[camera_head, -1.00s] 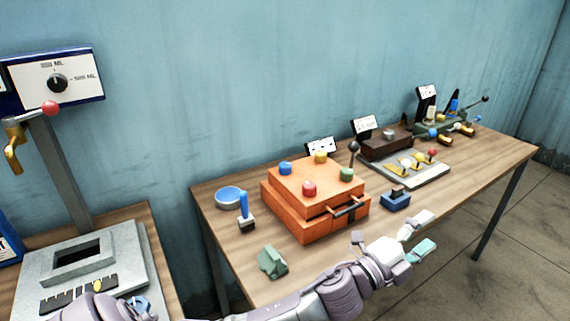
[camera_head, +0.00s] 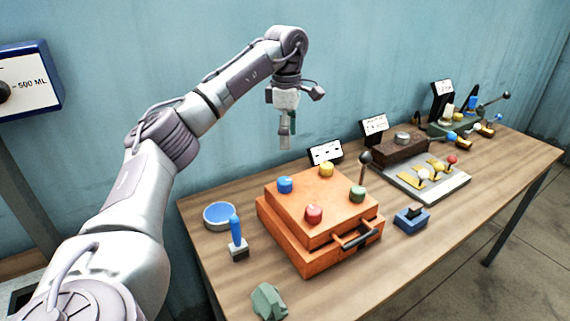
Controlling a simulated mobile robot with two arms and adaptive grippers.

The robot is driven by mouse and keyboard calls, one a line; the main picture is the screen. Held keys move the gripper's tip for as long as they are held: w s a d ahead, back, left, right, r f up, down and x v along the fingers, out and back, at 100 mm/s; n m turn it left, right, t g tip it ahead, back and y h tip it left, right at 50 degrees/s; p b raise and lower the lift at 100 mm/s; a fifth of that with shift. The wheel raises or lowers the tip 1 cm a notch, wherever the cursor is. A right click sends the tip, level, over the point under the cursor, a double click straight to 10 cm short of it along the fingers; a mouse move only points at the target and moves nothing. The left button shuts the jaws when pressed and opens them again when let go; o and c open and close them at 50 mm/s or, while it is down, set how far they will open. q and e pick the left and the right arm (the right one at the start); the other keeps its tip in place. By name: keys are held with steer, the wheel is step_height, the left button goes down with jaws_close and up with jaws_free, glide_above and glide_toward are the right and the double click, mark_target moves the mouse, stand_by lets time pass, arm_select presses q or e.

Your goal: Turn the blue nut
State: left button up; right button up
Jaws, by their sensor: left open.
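The blue nut (camera_head: 285,184) sits on the back left corner of the top of an orange box (camera_head: 293,211). Yellow (camera_head: 327,169), red (camera_head: 314,213) and green (camera_head: 357,193) nuts sit at the box's other corners. My left gripper (camera_head: 286,143) points down, open and empty, in the air near the wall. In the picture it is just above the blue nut, apart from it. My right gripper is out of the picture.
A blue bowl (camera_head: 220,216) and a blue-handled tool (camera_head: 237,240) stand left of the box. A green block (camera_head: 268,302) lies at the front. A small blue block (camera_head: 410,219) and a grey plate with yellow parts (camera_head: 459,182) are to the right.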

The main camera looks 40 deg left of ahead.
arm_select(q)
steer(key=a, duration=0.1)
glide_above(284, 180)
step_height(284, 180, down, 4)
steer(key=shift+s+d+r, duration=0.1)
steer(key=shift+s+r, duration=0.05)
steer(key=f, duration=0.4)
steer(key=shift+w+a+p, duration=0.2)
steer(key=shift+p, duration=0.2)
step_height(284, 180, down, 4)
steer(key=shift+d+r, duration=0.1)
steer(key=shift+r, duration=0.1)
steer(key=shift+f+p, duration=0.3)
steer(key=shift+f, duration=0.2)
steer(key=shift+c, duration=0.9)
steer(key=c, duration=1)
steer(key=shift+o, duration=0.2)
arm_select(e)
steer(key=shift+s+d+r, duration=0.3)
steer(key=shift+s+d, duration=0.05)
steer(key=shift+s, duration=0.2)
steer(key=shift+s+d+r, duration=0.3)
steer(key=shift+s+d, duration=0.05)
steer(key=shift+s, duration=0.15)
